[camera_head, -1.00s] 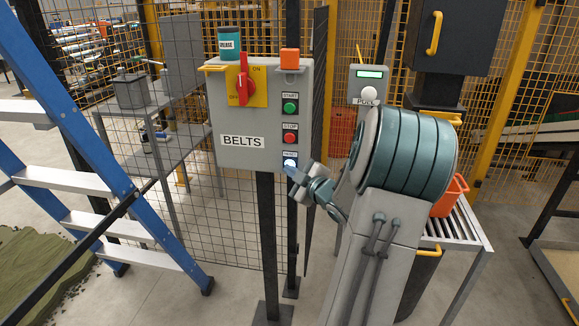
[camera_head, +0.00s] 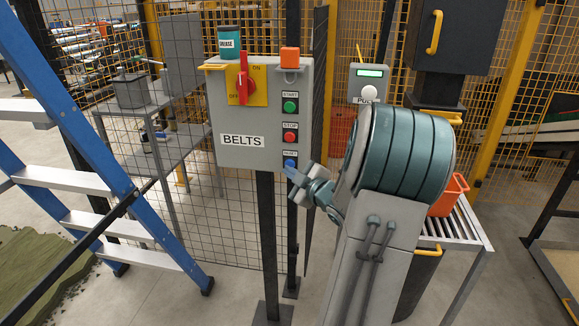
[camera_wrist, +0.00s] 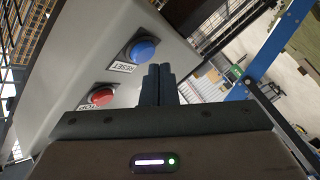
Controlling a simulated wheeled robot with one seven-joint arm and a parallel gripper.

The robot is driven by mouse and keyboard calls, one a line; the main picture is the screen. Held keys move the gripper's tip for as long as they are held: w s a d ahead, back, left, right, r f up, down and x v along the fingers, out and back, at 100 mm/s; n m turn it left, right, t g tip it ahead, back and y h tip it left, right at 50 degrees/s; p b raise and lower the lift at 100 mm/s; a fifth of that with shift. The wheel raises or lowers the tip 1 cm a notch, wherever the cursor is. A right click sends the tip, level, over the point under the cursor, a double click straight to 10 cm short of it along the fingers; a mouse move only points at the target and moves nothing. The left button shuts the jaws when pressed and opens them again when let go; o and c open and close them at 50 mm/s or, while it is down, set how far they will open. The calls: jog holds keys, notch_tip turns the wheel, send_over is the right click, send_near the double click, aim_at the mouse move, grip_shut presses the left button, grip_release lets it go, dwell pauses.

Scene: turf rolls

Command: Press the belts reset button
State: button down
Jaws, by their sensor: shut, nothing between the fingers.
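The grey BELTS control box (camera_head: 225,155) stands on a post and carries a column of buttons on its right side. The blue reset button (camera_head: 290,163) is the lowest, under the red stop button (camera_head: 291,136) and the green start button (camera_head: 290,106). My gripper (camera_head: 290,173) is just below the reset button, fingers shut and empty. In the wrist view the blue reset button (camera_wrist: 142,50) shows whole above its RESET label, and my shut fingers (camera_wrist: 158,72) are beside it, seemingly a little apart from it.
A red rotary switch (camera_head: 243,82) sits on the box's yellow plate. A grease tin (camera_head: 229,42) and an orange block (camera_head: 290,58) are at its top. A blue ladder (camera_head: 100,140) stands left. Wire fencing is behind; a roller table (camera_head: 462,225) is right.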

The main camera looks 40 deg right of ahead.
jog(key=shift+s+a, duration=0.1)
jog(key=s+a, duration=0.3)
jog(key=shift+s+a+b, duration=0.1)
jog(key=shift+a+b, duration=0.2)
jog(key=shift+a, duration=0.1)
dwell(1.0)
jog(key=w+a+r+m+g+h+p, duration=0.2)
jog(key=a+r+m+g+p, duration=0.15)
jog(key=a+p, duration=0.2)
jog(key=s+a+r+m+g+y+p, duration=0.1)
jog(key=s+a+r+g+p, duration=0.3)
jog(key=s+a, duration=0.5)
jog(key=s+a+r+m+g+y+p, duration=0.2)
jog(key=s+a+r+m+g+p, duration=0.2)
jog(key=s+a, duration=0.5)
jog(key=a+g+p, duration=0.2)
jog(key=a+g, duration=0.1)
jog(key=a, duration=0.2)
jog(key=shift+s+a+r+m, duration=0.25)
jog(key=shift+s+m, duration=0.1)
jog(key=shift+s, duration=0.05)
dwell(3.0)
